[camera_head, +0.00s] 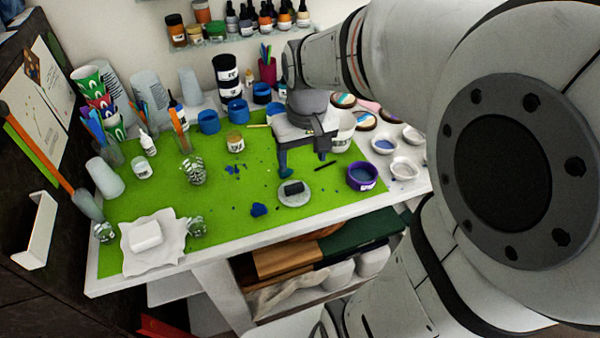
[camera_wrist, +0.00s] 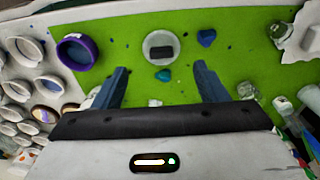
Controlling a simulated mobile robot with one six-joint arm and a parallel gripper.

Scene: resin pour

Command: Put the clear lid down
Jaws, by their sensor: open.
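The clear lid (camera_head: 294,199) looks like a pale round disc with a dark block-shaped handle on top. It lies flat on the green mat near the mat's front edge. The wrist view shows it too (camera_wrist: 148,53), just beyond the fingertips and centred between them. My gripper (camera_head: 303,165) is open above the mat, behind the lid in the head view. Its two fingers are wide apart in the wrist view (camera_wrist: 161,70), with nothing held between them. The lid and the fingers look apart.
A purple-rimmed cup (camera_head: 361,177) stands to the right. Glass jars (camera_head: 194,170) and a white block on a cloth (camera_head: 146,235) are left. Small white dishes (camera_head: 403,168) crowd the right.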

